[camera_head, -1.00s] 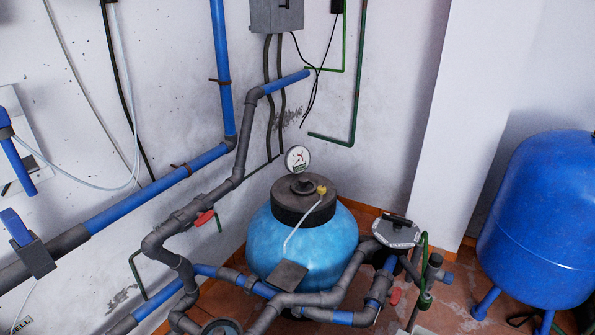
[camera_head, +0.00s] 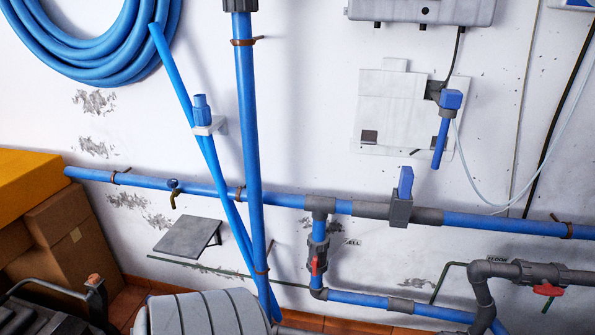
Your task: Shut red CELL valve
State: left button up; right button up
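The red CELL valve (camera_head: 314,265) is a small red handle on a short vertical pipe below the main blue pipe, right of the picture's middle. Its handle appears upright, roughly in line with that pipe. The dark label (camera_head: 352,242), partly legible as "CELL", is on the wall just right of it. A second red valve handle (camera_head: 548,289) lies about level on a grey pipe at the right, below a label (camera_head: 497,259) reading "FLOOR". Neither of my grippers is in view.
A blue pipe (camera_head: 480,222) runs along the white wall. A blue upright pipe (camera_head: 248,130) and a slanting one (camera_head: 190,95) stand left of the valve. Cardboard boxes (camera_head: 60,225) and a grey ribbed object (camera_head: 205,313) fill the lower left. A small grey shelf (camera_head: 187,236) is on the wall.

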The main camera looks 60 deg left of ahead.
aim_at(315, 263)
jog(key=u, duration=1.95)
